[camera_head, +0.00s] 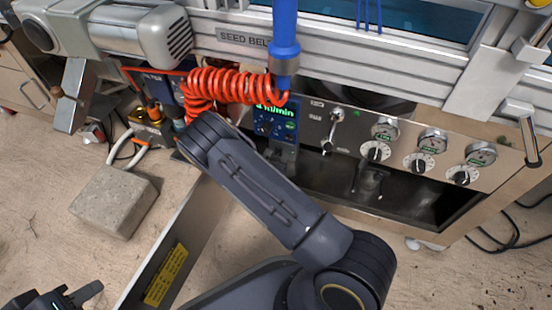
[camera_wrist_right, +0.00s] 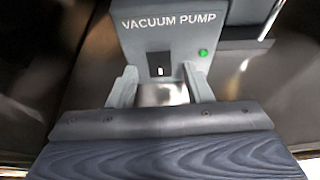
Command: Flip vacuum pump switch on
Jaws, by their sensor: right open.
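In the right wrist view, a grey vacuum pump housing (camera_wrist_right: 185,38) carries the words VACUUM PUMP. A small switch (camera_wrist_right: 160,71), black with a light part, sits in its front below the label. A green lamp (camera_wrist_right: 204,53) glows to the right. My right gripper (camera_wrist_right: 163,88) is open and empty, its fingers on either side of the switch below it; whether they touch the housing is unclear. In the head view my right arm hides this gripper, and I cannot make out the pump. My left gripper (camera_head: 75,298) is partly cut off at the bottom left, away from the machine.
A coiled red hose (camera_head: 232,85) and a blue tube (camera_head: 285,35) hang close to my right arm. A panel with several dials (camera_head: 420,165) is to the right. A concrete block (camera_head: 115,200) lies on the floor at left, near an open metal door (camera_head: 185,245).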

